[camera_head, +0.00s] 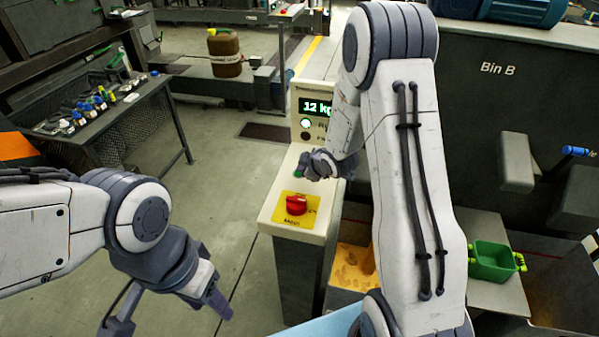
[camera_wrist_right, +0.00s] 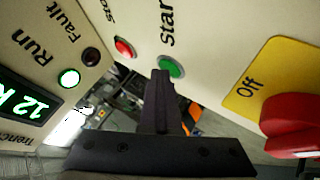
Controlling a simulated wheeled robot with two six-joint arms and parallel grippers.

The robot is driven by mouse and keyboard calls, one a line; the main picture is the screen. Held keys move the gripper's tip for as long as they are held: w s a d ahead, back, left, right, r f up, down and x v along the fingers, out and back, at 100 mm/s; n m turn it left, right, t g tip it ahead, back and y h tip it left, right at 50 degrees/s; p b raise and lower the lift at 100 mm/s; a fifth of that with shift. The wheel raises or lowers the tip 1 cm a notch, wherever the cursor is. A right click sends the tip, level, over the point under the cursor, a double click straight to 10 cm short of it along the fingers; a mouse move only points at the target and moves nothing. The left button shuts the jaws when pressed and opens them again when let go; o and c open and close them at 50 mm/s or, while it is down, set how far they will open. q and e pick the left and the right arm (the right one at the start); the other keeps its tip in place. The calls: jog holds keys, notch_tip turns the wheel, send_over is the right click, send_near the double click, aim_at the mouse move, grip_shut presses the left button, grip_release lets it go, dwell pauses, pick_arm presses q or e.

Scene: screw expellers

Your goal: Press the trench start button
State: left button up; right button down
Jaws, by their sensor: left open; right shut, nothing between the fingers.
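The green start button (camera_wrist_right: 171,67) is on the pale panel top, beside the lettering "Start" in the right wrist view. A bit of green (camera_head: 299,172) shows by my right fingertips in the head view. My right gripper (camera_wrist_right: 162,74) is shut and empty, its tips right at the near edge of the green button; I cannot tell whether they touch it. In the head view my right gripper (camera_head: 305,170) hangs over the panel. The green Run lamp (camera_wrist_right: 69,78) is lit; the Fault lamp (camera_wrist_right: 91,56) is dark. My left gripper (camera_head: 168,313) is open and empty, low on the left.
A red stop button (camera_wrist_right: 125,47) is next to the green one. A red main switch (camera_head: 297,204) on a yellow plate sits at the panel's near end. The display (camera_head: 316,107) reads 12 kg. A green container (camera_head: 492,262) and a tool table (camera_head: 110,110) stand apart.

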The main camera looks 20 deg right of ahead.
jog(key=shift+r+p, duration=0.65)
jog(key=shift+r, duration=0.15)
notch_tip(320, 180, up, 5)
jog(key=p, duration=0.4)
dwell(0.6)
